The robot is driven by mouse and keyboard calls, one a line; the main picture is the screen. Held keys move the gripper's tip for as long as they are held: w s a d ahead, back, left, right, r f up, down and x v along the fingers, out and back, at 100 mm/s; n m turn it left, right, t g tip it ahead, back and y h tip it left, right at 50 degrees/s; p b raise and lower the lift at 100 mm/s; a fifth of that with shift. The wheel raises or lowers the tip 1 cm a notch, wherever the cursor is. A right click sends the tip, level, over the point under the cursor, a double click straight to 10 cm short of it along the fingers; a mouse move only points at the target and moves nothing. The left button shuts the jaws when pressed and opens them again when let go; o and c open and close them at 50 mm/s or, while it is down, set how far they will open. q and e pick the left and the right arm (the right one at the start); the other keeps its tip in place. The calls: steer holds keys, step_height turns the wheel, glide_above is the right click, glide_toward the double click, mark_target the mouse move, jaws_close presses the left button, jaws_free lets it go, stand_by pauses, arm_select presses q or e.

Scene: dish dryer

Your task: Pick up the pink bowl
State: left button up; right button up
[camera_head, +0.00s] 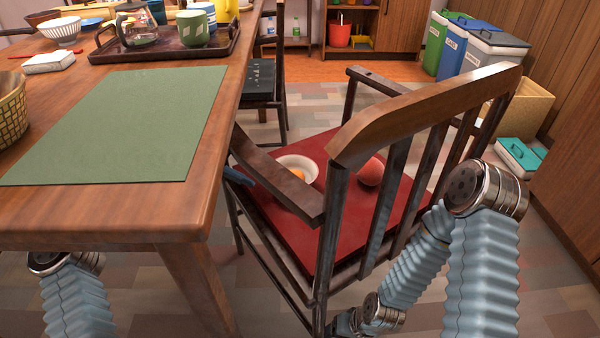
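No bowl is clearly pink. A white bowl with a reddish striped pattern (60,31) stands upright at the far left of the table. A small reddish bowl-like thing (43,16) shows behind it, too small to tell for sure. A white bowl (311,162) sits on the red chair seat, with an orange thing (298,174) in it; the armrest hides part of it. Parts of both my arms show low in the view, my left by the table's front edge and my right beside the chair. Neither gripper can be seen.
The wooden table (120,220) bears a green mat (125,125) and a brown tray (190,57) with a glass pot and cups. The dark wooden chair (425,115) stands close to the table's right edge. A red ball (370,171) lies on its seat. Bins (483,60) stand back right.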

arm_select(q)
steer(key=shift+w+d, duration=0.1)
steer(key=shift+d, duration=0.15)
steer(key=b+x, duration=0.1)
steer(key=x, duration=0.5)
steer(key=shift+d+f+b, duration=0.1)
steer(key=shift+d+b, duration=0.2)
steer(key=shift+b, duration=0.05)
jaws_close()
stand_by(1.0)
